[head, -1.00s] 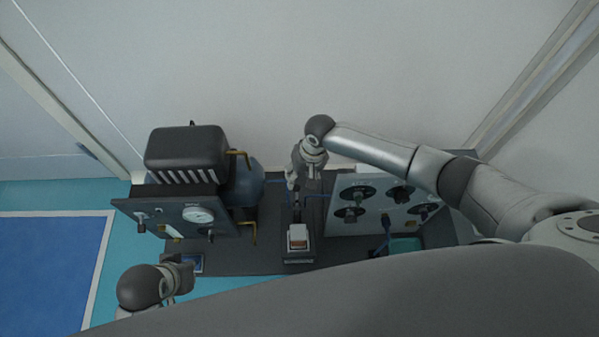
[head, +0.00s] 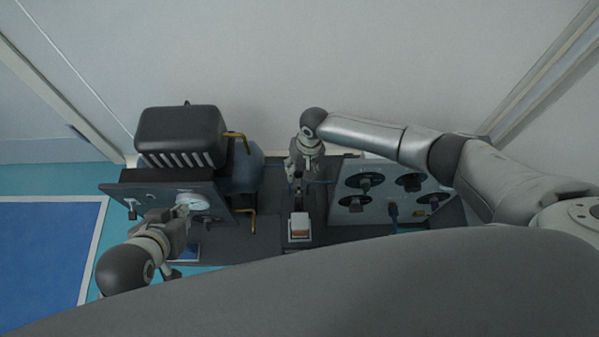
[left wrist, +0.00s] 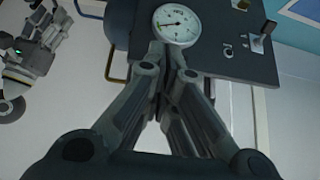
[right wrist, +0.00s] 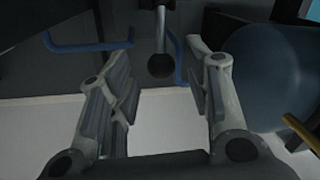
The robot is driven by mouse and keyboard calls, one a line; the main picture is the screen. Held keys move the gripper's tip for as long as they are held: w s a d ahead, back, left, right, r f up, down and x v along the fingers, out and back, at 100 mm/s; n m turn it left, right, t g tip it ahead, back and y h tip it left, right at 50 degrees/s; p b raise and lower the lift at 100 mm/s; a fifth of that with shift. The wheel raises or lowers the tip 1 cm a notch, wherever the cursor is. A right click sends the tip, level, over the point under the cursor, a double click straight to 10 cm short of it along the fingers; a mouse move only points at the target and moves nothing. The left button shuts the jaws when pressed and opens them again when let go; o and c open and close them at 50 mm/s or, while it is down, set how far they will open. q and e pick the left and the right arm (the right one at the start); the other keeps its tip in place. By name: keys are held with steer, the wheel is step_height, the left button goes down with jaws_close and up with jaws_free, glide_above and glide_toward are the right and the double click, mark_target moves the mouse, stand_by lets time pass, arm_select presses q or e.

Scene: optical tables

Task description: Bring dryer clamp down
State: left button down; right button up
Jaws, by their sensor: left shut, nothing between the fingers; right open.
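A lever with a black ball knob (right wrist: 161,66) shows in the right wrist view. My right gripper (head: 297,180) is open at the far end of this unit. In the right wrist view its fingers (right wrist: 158,75) stand on either side of the knob, with gaps; I cannot tell the depth. My left gripper (head: 181,214) is shut and empty in front of the gauge panel. Its fingertips (left wrist: 173,46) appear just below the round gauge (left wrist: 177,25).
A dark machine with a slotted cover (head: 181,135) and a blue tank (head: 246,168) stands at left, with yellow pipes (head: 239,141). A panel with several black knobs (head: 385,208) stands at right. A pale wall (head: 300,60) closes off the back.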

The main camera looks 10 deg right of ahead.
arm_select(q)
steer(key=shift+w+d+r+t, duration=0.25)
steer(key=shift+w+r+t, duration=0.15)
steer(key=shift+w, duration=0.3)
steer(key=shift+w+d+r+t, duration=0.2)
steer(key=shift+w+r+t, duration=0.2)
steer(key=shift+w, duration=0.3)
arm_select(e)
steer(key=shift+a+f, duration=0.15)
steer(key=shift+f, duration=0.5)
jaws_close()
